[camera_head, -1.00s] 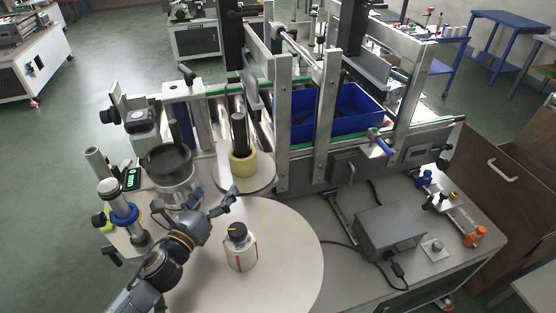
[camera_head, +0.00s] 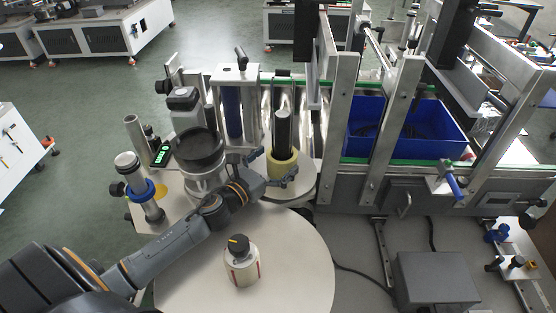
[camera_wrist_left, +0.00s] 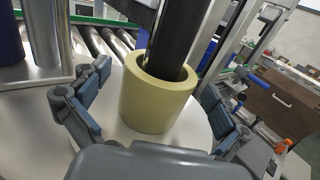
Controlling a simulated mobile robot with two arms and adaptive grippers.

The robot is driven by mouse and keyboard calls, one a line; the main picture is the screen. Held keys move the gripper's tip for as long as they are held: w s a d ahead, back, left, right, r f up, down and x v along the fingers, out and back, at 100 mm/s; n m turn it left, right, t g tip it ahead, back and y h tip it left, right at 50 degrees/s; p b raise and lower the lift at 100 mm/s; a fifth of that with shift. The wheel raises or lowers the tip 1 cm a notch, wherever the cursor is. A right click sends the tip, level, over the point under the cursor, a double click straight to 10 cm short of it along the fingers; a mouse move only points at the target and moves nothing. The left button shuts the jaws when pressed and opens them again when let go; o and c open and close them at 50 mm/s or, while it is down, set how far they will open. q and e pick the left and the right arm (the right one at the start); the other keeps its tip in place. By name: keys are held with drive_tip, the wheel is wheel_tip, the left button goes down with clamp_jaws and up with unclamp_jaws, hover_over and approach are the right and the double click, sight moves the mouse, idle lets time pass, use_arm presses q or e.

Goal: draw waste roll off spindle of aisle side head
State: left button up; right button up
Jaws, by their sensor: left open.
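The waste roll is a pale yellow, thick-walled ring (camera_head: 282,165) around a black upright spindle (camera_head: 283,132), low over a round pale plate (camera_head: 300,190). In the left wrist view the roll (camera_wrist_left: 156,97) fills the middle, with the spindle (camera_wrist_left: 178,38) rising out of its bore. My left gripper (camera_head: 272,170) is open at the near side of the roll. In the left wrist view its fingers (camera_wrist_left: 152,112) stand apart, one to each side of the roll, with gaps showing. My right gripper is not in view.
A white bottle with a black cap (camera_head: 241,262) stands on the large round table (camera_head: 300,260) beneath my left arm. A dark round cup (camera_head: 200,147) is left of the roll. Metal posts (camera_head: 342,120) and a blue bin (camera_head: 435,128) stand to the right.

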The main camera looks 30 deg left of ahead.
use_arm(q)
drive_tip(key=w, duration=0.2)
drive_tip(key=w+d+p, duration=0.1)
drive_tip(key=w, duration=0.1)
drive_tip(key=shift+w+r, duration=0.1)
drive_tip(key=shift+w, duration=0.55)
drive_tip(key=c, duration=1.3)
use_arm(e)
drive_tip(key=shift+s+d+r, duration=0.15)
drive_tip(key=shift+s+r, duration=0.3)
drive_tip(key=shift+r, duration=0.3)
use_arm(q)
drive_tip(key=shift+c, duration=0.4)
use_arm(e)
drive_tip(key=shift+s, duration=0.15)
